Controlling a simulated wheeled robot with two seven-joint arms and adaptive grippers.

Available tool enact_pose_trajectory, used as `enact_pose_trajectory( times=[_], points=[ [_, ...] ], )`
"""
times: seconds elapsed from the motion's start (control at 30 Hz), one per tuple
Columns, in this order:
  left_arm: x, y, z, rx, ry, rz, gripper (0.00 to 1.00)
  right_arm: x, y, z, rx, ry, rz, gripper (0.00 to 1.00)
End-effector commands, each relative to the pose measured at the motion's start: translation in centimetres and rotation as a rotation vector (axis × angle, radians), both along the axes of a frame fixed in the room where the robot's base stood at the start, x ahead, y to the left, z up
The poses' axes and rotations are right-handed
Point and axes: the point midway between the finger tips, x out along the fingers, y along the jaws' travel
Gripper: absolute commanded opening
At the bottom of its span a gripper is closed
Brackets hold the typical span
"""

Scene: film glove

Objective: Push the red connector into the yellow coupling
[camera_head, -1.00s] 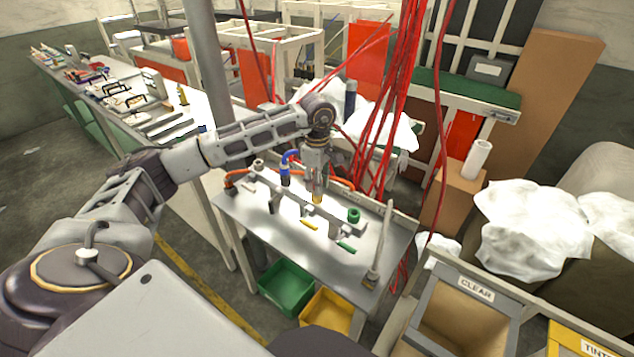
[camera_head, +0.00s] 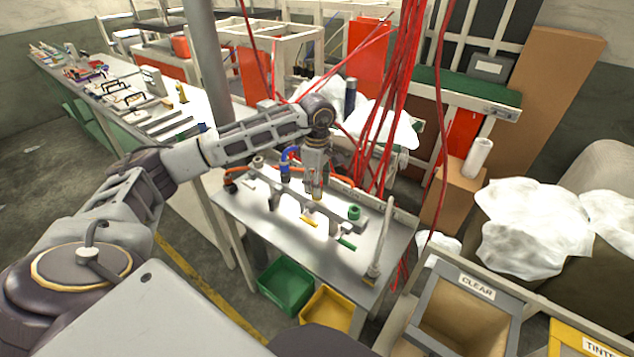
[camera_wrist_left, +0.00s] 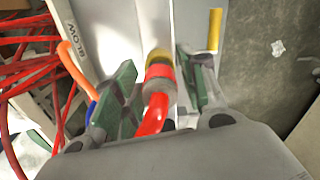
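The yellow coupling (camera_wrist_left: 158,57) is on the pale rail; in the left wrist view the red connector (camera_wrist_left: 160,73) sits in line with it and meets its end. A grey ring and a red hose follow behind it. How deep the connector sits cannot be told. My left gripper (camera_wrist_left: 158,80) has its green-padded fingers on both sides of the connector, with narrow gaps showing. In the head view my left gripper (camera_head: 316,190) points down over the middle of the rail and mostly hides connector and coupling. My right gripper is not in view.
The metal table (camera_head: 262,222) carries the rail with a blue fitting (camera_head: 285,172) and a green coupling (camera_head: 354,212) beside my gripper. Red hoses (camera_head: 385,120) hang behind it. A green bin (camera_head: 286,285) and a yellow bin (camera_head: 328,308) stand below the front.

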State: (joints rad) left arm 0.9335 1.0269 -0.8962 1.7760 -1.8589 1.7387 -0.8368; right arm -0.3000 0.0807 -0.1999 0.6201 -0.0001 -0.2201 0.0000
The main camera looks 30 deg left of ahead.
Motion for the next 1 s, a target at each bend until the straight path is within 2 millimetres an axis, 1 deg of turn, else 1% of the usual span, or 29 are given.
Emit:
enact_pose_trajectory(
  times=[0.37, 0.57, 0.77, 1.0],
  points=[
    [0.0, 0.0, 0.1, 0.000, 0.000, 0.000, 0.51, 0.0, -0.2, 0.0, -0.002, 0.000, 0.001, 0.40],
    [0.1, 0.0, 0.9, -0.001, -0.003, 0.000, 0.51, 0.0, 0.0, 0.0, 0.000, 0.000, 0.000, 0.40],
    [0.1, 0.0, 3.0, -0.002, -0.003, -0.001, 0.51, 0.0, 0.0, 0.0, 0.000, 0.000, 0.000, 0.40],
    [0.1, 0.0, 6.5, -0.002, -0.003, -0.001, 0.51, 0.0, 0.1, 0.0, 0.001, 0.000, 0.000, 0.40]
  ],
)
